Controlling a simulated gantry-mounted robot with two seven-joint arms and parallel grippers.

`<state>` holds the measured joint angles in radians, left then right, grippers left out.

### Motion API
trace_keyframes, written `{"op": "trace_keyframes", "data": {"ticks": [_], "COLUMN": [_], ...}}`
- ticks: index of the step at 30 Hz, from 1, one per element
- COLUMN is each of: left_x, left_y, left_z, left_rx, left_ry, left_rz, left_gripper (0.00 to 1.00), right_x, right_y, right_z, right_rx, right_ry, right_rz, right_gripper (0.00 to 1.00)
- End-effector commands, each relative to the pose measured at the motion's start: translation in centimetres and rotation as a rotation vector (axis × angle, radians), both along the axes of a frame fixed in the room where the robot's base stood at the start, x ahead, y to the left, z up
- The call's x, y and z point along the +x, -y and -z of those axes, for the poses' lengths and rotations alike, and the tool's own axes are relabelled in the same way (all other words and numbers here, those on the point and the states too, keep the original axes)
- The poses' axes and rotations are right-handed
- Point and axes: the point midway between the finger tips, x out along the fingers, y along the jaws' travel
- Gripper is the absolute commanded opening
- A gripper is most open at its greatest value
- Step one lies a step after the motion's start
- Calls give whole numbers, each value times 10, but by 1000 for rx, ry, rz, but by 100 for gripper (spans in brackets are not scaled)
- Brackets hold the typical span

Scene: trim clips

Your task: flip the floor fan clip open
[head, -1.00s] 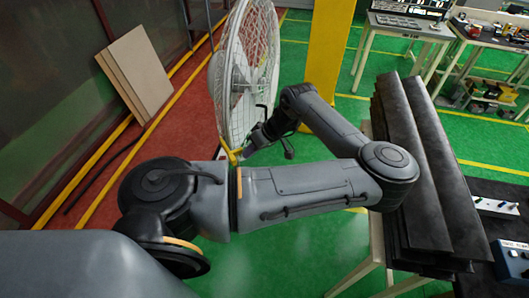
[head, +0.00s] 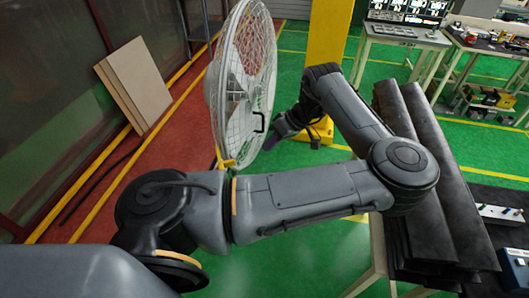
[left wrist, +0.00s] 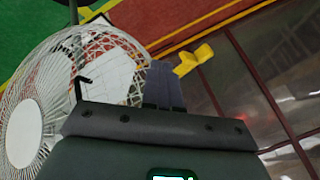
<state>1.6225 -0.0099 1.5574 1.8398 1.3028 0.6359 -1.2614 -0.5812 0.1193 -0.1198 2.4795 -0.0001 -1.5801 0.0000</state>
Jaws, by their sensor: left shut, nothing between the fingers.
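A small yellow clip (head: 228,163) shows low at the fan's near edge, partly behind my arm. In the left wrist view the yellow clip (left wrist: 194,57) stands out beyond and right of my fingers. I cannot tell whether it is open. My left gripper (head: 271,143) is shut and empty, right of the fan and apart from the clip. Its fingers (left wrist: 162,84) lie together. My right gripper is out of view.
A yellow post (head: 326,60) stands behind my arm. Long dark trim pieces (head: 435,170) lie on a table at right. Flat boards (head: 135,85) lean at the left wall.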

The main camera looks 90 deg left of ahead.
Motion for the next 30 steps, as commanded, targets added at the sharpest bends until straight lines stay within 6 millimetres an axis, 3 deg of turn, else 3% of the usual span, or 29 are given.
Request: {"op": "trace_keyframes", "data": {"ticks": [9,23,27,30], "left_x": [15,16,10,-1], "left_y": [3,4,-3,-19], "left_z": [-20,-21,-20,-20], "left_rx": [0,0,39,139], "left_ry": [1,1,-5,-14], "left_rz": [1,1,-15,-43], "left_gripper": [0,0,0,0], "right_x": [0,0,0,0], "right_y": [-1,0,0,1], "right_z": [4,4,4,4], "right_rx": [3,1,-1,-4], "right_ry": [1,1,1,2], "right_rz": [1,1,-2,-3], "right_gripper": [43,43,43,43]}}
